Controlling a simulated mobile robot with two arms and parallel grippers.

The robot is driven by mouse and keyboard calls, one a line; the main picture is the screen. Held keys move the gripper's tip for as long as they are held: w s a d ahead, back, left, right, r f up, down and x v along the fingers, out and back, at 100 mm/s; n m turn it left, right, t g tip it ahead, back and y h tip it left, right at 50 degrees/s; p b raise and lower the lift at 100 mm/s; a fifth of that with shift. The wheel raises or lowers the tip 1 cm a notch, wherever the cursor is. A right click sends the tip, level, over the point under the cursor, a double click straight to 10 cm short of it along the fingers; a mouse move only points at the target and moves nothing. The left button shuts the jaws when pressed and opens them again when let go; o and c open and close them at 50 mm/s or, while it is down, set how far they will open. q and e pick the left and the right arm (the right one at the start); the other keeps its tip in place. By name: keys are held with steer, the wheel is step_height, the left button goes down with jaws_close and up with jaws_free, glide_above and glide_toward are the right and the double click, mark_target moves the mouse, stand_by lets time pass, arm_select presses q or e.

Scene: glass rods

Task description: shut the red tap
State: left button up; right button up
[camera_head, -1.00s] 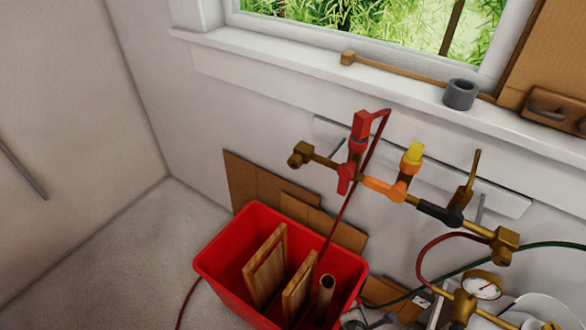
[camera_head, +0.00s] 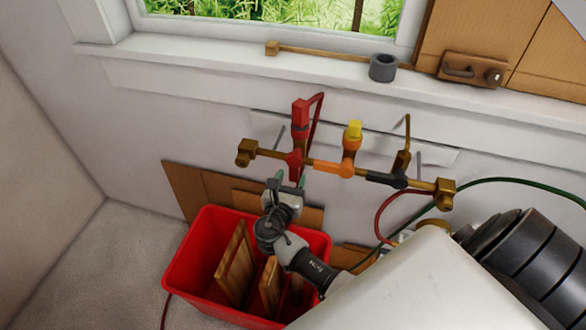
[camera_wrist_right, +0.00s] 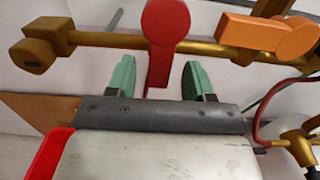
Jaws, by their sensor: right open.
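The red tap (camera_head: 295,160) sits on the brass pipe (camera_head: 268,153) below the window. In the right wrist view the red tap (camera_wrist_right: 165,28) is large and at top centre, with its narrower lower part pointing down across the pipe. My right gripper (camera_head: 290,184) is just below and in front of the tap. Its green fingertips (camera_wrist_right: 157,80) are open, one on each side of the tap's lower end, with a gap on both sides. I cannot tell whether the tap lies fully between them in depth. My left gripper is not in view.
An orange tap (camera_head: 335,168) and a black-handled tap (camera_head: 388,179) sit along the pipe to the right. A red crate (camera_head: 186,262) with wooden boards stands below my right arm. A grey ring (camera_head: 383,68) rests on the sill. A red hose hangs near the tap.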

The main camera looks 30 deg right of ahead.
mark_target(293, 174)
steer(key=shift+x, duration=1.55)
jaws_close()
